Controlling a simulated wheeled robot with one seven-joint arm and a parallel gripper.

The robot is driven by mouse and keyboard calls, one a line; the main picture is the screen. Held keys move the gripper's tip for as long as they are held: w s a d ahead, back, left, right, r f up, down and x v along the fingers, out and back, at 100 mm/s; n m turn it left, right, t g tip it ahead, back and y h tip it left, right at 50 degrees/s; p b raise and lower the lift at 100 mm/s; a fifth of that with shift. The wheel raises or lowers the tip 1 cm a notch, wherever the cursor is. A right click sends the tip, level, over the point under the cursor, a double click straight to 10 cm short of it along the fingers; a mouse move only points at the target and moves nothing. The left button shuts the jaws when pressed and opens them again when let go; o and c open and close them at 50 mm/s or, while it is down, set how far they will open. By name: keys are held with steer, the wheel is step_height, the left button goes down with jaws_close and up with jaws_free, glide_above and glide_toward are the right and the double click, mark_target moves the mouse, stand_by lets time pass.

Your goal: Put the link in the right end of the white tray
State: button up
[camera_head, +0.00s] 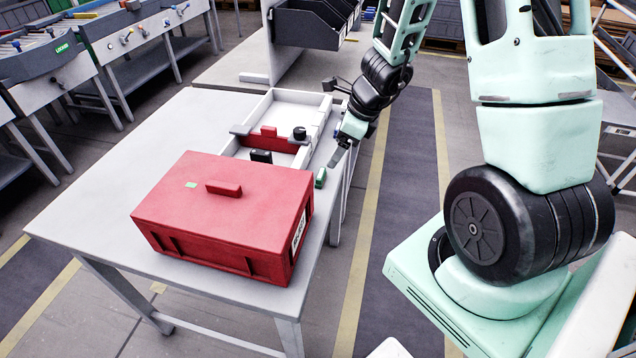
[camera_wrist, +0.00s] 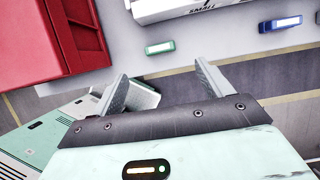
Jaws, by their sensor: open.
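The white tray (camera_head: 301,97) stands on the table behind the red toolbox, with its near end partly hidden; part of it shows at the top of the wrist view (camera_wrist: 170,10). A small green block (camera_head: 320,178) lies on the table near its right edge; it also shows in the wrist view (camera_wrist: 160,48). A small blue block (camera_wrist: 282,23) lies to its right in the wrist view. I cannot tell for sure which piece is the link. My gripper (camera_head: 337,155) is open and empty above the table's right edge, its fingers (camera_wrist: 160,86) apart from the green block.
The red toolbox (camera_head: 222,220) with a handle fills the table's front. A red piece (camera_head: 269,131), a black round knob (camera_head: 299,133) and a black block (camera_head: 261,156) are at the tray. The table's left side (camera_head: 120,190) is clear. Dark bins (camera_head: 312,22) stand behind.

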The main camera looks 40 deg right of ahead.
mark_target(322, 173)
steer(key=b+x, duration=0.3)
steer(key=x, duration=0.6)
steer(key=shift+w+a+f, duration=0.15)
steer(key=shift+f, duration=0.25)
steer(key=c, duration=1.1)
steer(key=shift+r, duration=0.1)
